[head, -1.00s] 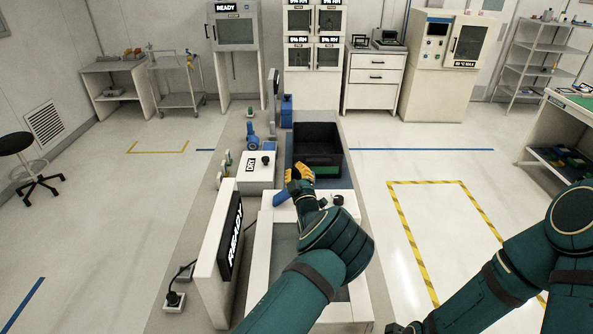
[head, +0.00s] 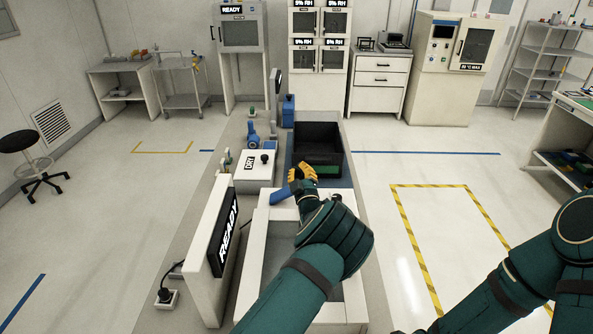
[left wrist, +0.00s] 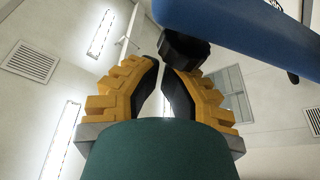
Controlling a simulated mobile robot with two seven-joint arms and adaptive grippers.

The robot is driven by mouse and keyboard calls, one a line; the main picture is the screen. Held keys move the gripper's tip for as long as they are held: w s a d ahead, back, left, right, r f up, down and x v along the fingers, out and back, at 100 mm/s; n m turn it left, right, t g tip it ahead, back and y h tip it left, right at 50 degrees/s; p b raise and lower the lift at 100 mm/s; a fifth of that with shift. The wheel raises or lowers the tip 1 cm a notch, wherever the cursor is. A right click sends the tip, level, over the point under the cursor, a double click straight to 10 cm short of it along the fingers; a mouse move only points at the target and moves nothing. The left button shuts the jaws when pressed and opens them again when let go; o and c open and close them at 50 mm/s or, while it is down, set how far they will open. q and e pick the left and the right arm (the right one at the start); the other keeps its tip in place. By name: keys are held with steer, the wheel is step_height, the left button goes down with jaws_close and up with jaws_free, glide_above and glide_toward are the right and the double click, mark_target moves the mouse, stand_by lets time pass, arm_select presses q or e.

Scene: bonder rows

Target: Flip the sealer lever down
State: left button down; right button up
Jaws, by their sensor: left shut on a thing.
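A blue bar (head: 284,196) lies at the back of the white bench unit, beside my left gripper (head: 301,172); I take it to be the sealer lever. In the left wrist view the blue bar (left wrist: 250,30) crosses the upper right, with a black knob (left wrist: 183,48) at its end. The yellow fingers of my left gripper (left wrist: 163,75) close in at that knob and are shut on it. The wrist hides part of the bar in the head view. My right arm comes in at the lower right; its gripper is out of the picture.
A black bin (head: 318,140) stands behind the gripper. A white box marked DRY (head: 254,164) is left of it. A white panel with a READY screen (head: 222,232) stands at the left front.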

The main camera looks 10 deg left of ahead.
arm_select(q)
steer(key=shift+a, duration=0.2)
step_height(320, 180, up, 10)
stand_by(0.5)
steer(key=shift+s, duration=0.1)
